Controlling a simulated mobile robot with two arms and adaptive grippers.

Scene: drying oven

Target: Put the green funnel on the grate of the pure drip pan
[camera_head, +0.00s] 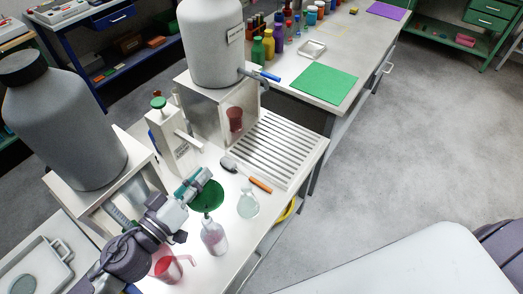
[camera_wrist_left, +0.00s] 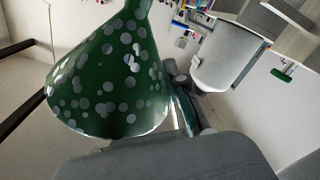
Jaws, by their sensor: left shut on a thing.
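The green funnel (camera_head: 208,196) is held by my left gripper (camera_head: 193,188) above the white counter. In the left wrist view the funnel (camera_wrist_left: 112,80) is large, dark green with pale spots, its wide mouth low and its narrow end at the top. The left gripper (camera_wrist_left: 186,112) is shut on it. The white slatted grate (camera_head: 275,150) of a drip pan lies right of the funnel and farther back, with a bare surface. The funnel is apart from it. I cannot read a label on the pan. My right gripper is not in view.
A brush with an orange handle (camera_head: 259,184) lies along the pan's near edge. A clear flask (camera_head: 248,206), a wash bottle (camera_head: 213,238) and a red jug (camera_head: 167,267) stand near the funnel.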

